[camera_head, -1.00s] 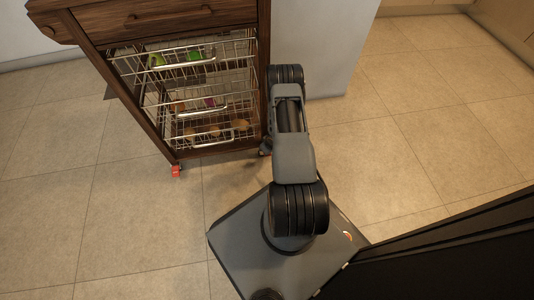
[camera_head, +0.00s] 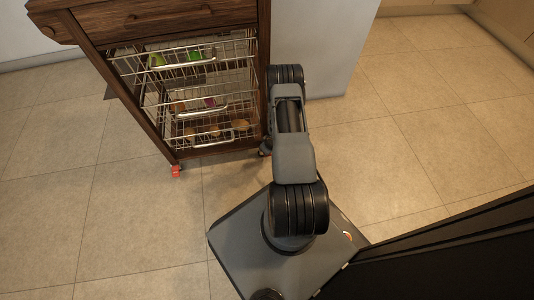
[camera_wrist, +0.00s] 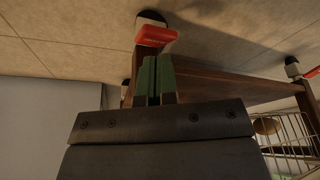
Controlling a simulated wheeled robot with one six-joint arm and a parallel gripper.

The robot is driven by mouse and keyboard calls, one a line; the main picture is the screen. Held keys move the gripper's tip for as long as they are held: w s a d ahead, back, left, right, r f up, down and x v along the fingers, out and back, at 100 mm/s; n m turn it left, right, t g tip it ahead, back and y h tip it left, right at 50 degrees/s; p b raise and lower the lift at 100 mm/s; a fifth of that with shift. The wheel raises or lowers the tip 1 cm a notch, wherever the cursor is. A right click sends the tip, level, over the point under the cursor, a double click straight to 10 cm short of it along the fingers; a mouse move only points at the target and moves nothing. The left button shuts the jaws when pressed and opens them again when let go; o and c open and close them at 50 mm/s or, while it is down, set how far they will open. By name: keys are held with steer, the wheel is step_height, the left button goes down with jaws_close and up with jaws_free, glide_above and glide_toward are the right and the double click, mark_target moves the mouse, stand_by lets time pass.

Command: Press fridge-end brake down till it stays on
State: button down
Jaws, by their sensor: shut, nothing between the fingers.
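A dark wooden cart (camera_head: 152,116) with wire baskets stands on the tiled floor. In the wrist view, which looks upside down, a red brake lever (camera_wrist: 155,36) sits on the near caster. This looks like the brake at the cart's right end in the head view, where my arm hides it. My gripper (camera_wrist: 156,61) is shut and empty, its green fingertips just beside the red lever. I cannot tell whether they touch it. The other red brake (camera_head: 176,171) is at the cart's front left corner, and it shows at the right edge of the wrist view (camera_wrist: 313,72).
A black appliance, perhaps the fridge (camera_head: 450,262), fills the lower right of the head view. A pale wall or panel (camera_head: 325,50) stands behind the cart. The wire baskets (camera_wrist: 289,152) are close on the right in the wrist view. Open floor (camera_head: 55,215) lies left.

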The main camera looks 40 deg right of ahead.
steer(key=shift+f, duration=0.1)
stand_by(0.4)
steer(key=shift+f+b, duration=2.1)
steer(key=shift+f, duration=0.7)
steer(key=shift+r, duration=0.1)
step_height(320, 180, up, 9)
steer(key=p, duration=0.8)
